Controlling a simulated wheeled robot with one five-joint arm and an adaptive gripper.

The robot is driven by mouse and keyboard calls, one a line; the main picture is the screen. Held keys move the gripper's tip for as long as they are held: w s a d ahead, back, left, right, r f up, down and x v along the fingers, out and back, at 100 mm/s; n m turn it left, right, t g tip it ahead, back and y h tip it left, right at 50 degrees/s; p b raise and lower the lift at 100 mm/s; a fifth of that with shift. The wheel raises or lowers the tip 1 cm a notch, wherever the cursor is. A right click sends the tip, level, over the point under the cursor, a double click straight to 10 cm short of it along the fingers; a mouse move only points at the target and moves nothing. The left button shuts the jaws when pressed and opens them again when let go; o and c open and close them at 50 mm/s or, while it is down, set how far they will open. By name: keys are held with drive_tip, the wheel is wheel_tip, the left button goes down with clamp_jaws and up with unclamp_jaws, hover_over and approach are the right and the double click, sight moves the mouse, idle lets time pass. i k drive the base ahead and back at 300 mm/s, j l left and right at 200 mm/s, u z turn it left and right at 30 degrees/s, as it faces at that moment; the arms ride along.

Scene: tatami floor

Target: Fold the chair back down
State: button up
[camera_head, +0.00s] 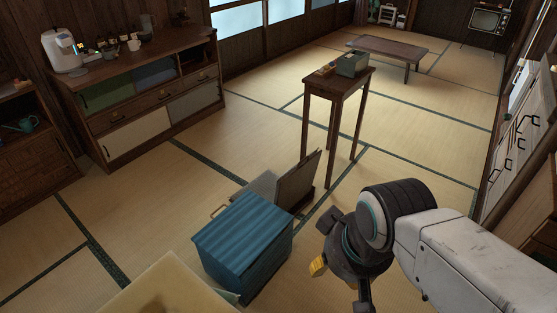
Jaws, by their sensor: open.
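A low floor chair stands on the tatami in the middle of the view, partly hidden behind a blue ribbed box. Its brown-grey chair back (298,182) is raised and leans slightly to the right. Part of its grey seat (262,186) shows to the left of the back. My gripper (340,285) is open, nearer the camera and to the lower right of the chair, apart from it. Its fingers point downward, and one has a yellow tip. Nothing shows between the fingers.
The blue box (242,240) stands just in front of the chair. A tall narrow table (340,84) stands behind the chair. A long cabinet (150,95) lines the left wall. Tatami left of the box is clear.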

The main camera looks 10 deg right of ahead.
sight(297, 182)
drive_tip(key=i+l+u, duration=0.15)
drive_tip(key=l+u, duration=0.3)
drive_tip(key=i+l+u, duration=0.1)
drive_tip(key=l+u, duration=0.8)
drive_tip(key=l, duration=0.2)
drive_tip(key=k+l+u, duration=0.1)
drive_tip(key=l+u, duration=0.35)
drive_tip(key=i+l+u, duration=0.15)
drive_tip(key=l+u, duration=0.75)
drive_tip(key=l, duration=0.15)
drive_tip(key=l+u, duration=0.4)
drive_tip(key=l, duration=0.15)
drive_tip(key=k+l+u, duration=0.15)
drive_tip(key=l+u, duration=0.3)
drive_tip(key=l, duration=0.1)
